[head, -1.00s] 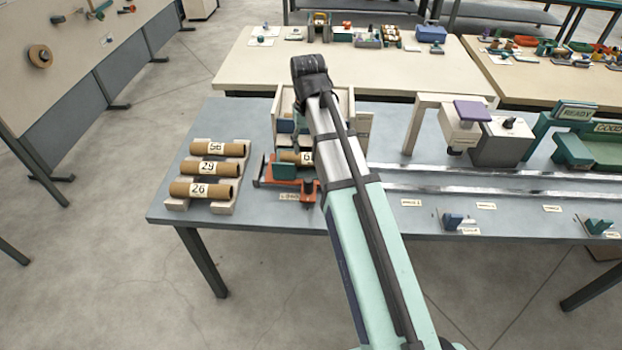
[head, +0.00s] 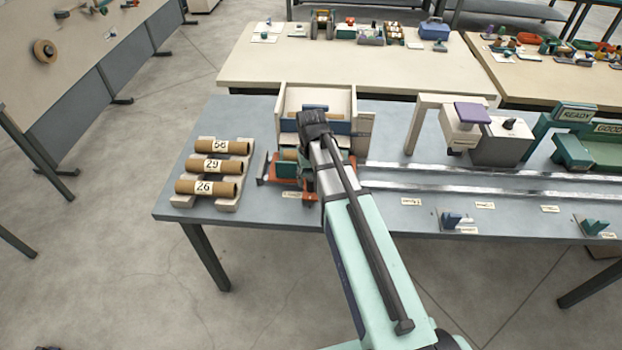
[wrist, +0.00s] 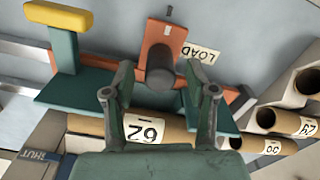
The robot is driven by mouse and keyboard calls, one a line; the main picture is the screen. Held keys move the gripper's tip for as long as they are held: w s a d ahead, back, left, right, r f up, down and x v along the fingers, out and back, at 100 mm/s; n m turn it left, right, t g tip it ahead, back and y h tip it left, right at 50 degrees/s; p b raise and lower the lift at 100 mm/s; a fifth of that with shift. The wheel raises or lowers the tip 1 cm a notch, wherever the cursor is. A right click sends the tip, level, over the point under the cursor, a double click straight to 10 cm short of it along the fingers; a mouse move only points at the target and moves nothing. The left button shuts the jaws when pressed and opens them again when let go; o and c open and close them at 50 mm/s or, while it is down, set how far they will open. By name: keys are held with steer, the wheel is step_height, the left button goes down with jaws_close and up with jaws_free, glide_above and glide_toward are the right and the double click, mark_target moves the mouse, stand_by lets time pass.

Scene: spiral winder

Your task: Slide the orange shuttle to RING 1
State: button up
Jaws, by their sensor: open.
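The orange shuttle (head: 288,194) sits at the left end of the rails, partly hidden behind my arm in the head view. In the wrist view its orange plate (wrist: 160,38) carries a dark round knob (wrist: 161,74) beside teal parts. A brown tube (wrist: 165,131) with a number label lies across it. My gripper (wrist: 158,75) is open, its two fingers apart on either side of the knob with gaps showing. In the head view my gripper is hidden by the arm. A LOAD label (wrist: 202,55) lies beside the plate. I cannot tell which label marks RING 1.
Two metal rails (head: 480,178) run right along the grey table (head: 390,222), past a cream gantry (head: 455,125) and teal stand (head: 575,150). A rack (head: 226,206) with labelled tubes stands left. A teal post with a yellow top (wrist: 60,17) rises beside the fingers.

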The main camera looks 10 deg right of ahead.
steer(key=shift+f, duration=0.65)
jaws_close()
